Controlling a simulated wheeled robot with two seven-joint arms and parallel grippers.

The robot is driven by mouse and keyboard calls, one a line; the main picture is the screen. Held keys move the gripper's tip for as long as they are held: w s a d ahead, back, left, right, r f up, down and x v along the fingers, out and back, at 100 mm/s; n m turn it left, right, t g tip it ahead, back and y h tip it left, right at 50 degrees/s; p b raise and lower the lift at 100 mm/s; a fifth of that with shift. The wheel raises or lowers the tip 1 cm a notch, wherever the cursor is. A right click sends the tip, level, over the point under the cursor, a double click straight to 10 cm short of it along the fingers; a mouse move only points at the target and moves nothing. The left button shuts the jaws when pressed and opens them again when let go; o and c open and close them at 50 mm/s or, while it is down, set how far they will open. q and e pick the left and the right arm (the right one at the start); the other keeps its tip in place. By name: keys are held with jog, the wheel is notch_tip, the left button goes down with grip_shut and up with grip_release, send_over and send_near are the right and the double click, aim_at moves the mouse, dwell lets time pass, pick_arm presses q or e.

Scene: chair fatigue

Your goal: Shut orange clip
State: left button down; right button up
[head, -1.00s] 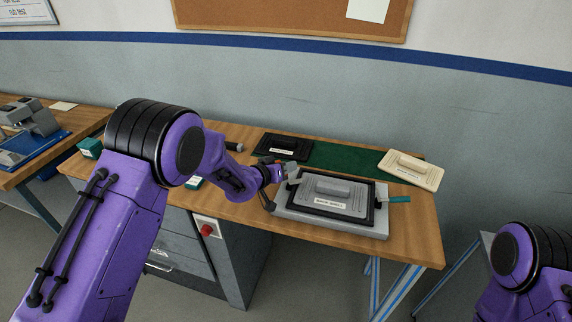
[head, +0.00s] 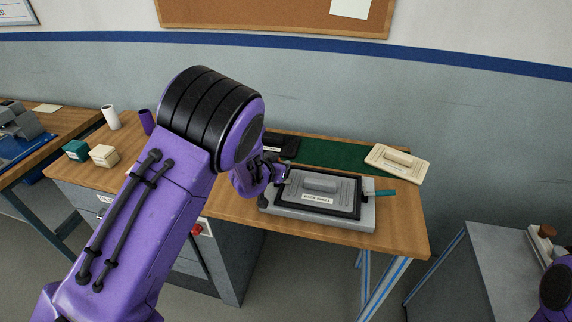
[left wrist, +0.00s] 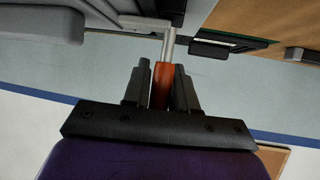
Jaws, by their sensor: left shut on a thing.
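The orange clip (left wrist: 162,84) shows in the left wrist view as an orange grip on a pale metal lever, which runs up to the edge of the grey fixture. My left gripper (left wrist: 161,88) is shut on this orange grip, one dark finger on each side. In the head view my left gripper (head: 281,172) is at the left end of the grey fixture (head: 340,221), and the clip is hidden there by my wrist. A black-framed grey shell (head: 330,197) with a label lies on the fixture. My right gripper is out of view.
A teal clip handle (head: 385,193) sticks out at the fixture's right end. A cream shell (head: 398,163) and a partly hidden black one (head: 288,146) lie at the back by a green mat (head: 345,156). A side table (head: 490,255) stands at right.

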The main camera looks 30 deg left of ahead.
pick_arm(q)
jog(key=c, duration=1)
grip_release()
jog(key=b+v, duration=0.2)
jog(key=v, duration=0.8)
jog(key=shift+s+r, duration=0.15)
jog(key=shift+s, duration=0.05)
